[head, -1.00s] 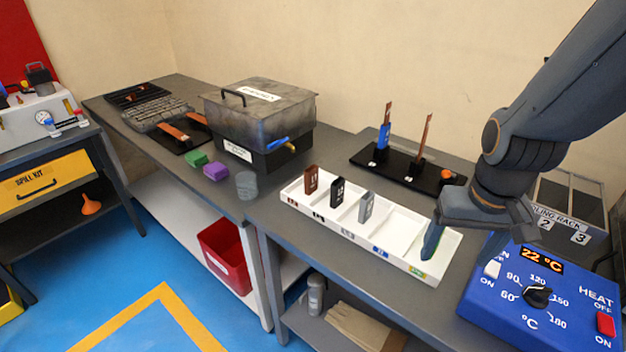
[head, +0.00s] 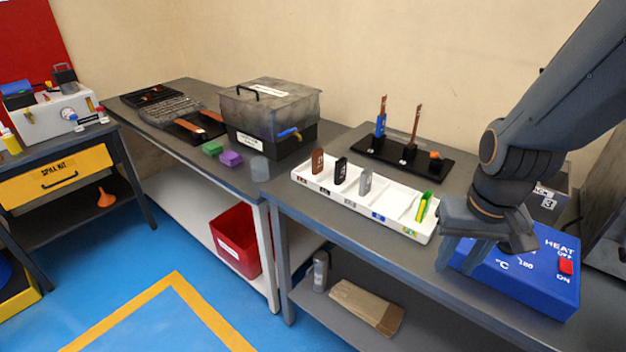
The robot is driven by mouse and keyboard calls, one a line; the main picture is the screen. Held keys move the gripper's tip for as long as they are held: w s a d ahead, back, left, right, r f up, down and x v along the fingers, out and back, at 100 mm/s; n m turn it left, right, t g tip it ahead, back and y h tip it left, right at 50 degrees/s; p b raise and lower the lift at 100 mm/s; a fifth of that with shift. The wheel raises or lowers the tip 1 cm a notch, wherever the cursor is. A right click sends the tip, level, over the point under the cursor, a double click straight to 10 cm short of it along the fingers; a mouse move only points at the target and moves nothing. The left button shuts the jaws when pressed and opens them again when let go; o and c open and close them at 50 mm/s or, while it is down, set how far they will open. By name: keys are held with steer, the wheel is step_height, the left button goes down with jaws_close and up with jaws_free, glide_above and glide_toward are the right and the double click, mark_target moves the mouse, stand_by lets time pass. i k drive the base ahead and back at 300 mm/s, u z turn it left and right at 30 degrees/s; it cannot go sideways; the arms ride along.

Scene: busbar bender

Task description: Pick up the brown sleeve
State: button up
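The brown sleeve (head: 318,161) stands upright in the leftmost compartment of the white tray (head: 405,229) on the near bench. A black sleeve (head: 341,170), a grey sleeve (head: 365,182) and a yellow-green sleeve (head: 424,206) stand in other compartments of it. My gripper (head: 462,258) points down beyond the tray's right end, in front of the blue heater. Its two fingers are apart with nothing visible between them. It is well to the right of the brown sleeve.
The blue heater box (head: 535,285) is close behind and right of my gripper. A black stand (head: 437,167) with upright copper bars is behind the tray; one bar carries a blue sleeve (head: 380,125). A dark lidded box (head: 270,110) stands at the left.

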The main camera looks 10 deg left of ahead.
mark_target(318, 155)
steer(key=k, duration=0.7)
steer(key=u, duration=0.9)
steer(key=i, duration=0.6)
steer(key=u, duration=0.55)
steer(key=i, duration=0.6)
steer(key=z, duration=0.75)
steer(key=i, duration=0.8)
steer(key=z, duration=0.95)
